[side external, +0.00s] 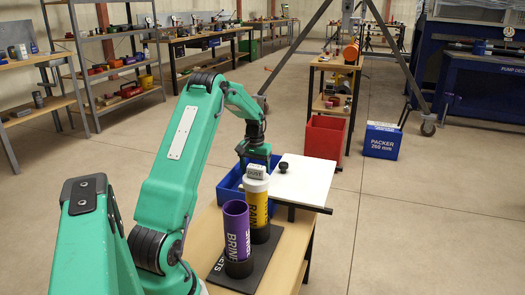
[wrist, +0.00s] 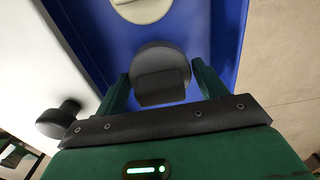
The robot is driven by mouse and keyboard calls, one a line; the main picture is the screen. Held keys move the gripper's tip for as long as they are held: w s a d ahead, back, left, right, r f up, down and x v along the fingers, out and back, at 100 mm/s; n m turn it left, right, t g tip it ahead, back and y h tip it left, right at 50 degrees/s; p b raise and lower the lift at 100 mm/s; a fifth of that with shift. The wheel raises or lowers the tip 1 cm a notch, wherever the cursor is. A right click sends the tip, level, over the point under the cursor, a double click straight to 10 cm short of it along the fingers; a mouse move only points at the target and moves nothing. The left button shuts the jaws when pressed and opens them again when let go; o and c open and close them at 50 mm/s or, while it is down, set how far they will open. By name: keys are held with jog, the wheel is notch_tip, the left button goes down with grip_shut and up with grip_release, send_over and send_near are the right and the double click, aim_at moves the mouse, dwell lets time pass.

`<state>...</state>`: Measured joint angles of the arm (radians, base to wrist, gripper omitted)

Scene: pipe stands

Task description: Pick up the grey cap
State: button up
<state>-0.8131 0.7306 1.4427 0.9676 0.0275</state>
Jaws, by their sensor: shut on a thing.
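The grey cap (wrist: 160,72) is a dark round piece with a block-shaped grip, seen in the wrist view. My gripper (wrist: 158,90) is shut on it, with one green finger on each side. Below and around them is the blue bin (wrist: 225,25). In the side view my gripper (side external: 257,150) points down over the bin (side external: 228,187), behind a pale cap (side external: 257,184) marked DUST on the yellow pipe (side external: 258,208). The held cap is not clear in the side view, and I cannot tell its height above the bin floor.
A purple pipe (side external: 236,228) stands upright beside the yellow one on a black mat (side external: 262,262). A white board (side external: 308,180) with a black knob (side external: 283,167) is right of the bin. A pale round piece (wrist: 142,8) is at the wrist view's top. A red bin (side external: 324,137) stands beyond.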

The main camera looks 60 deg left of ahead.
jog(key=shift+r, duration=3.05)
jog(key=shift+r, duration=0.1)
notch_tip(320, 180, up, 22)
jog(key=s+d+r+m, duration=0.1)
jog(key=s+d+r, duration=0.15)
jog(key=d, duration=0.55)
jog(key=s+d+r+m, duration=0.1)
jog(key=s+d, duration=0.2)
jog(key=d, duration=0.4)
jog(key=s+d+r+m, duration=0.1)
jog(key=s+d, duration=0.2)
jog(key=d, duration=0.5)
jog(key=s+d+f+m, duration=0.3)
jog(key=s+d+f, duration=0.1)
jog(key=s+d, duration=0.6)
jog(key=shift+s+d+f, duration=0.1)
jog(key=shift+s+f, duration=0.1)
jog(key=shift+f, duration=1.25)
jog(key=shift+s+f, duration=0.15)
jog(key=shift+f, duration=1.3)
jog(key=shift+f, duration=0.15)
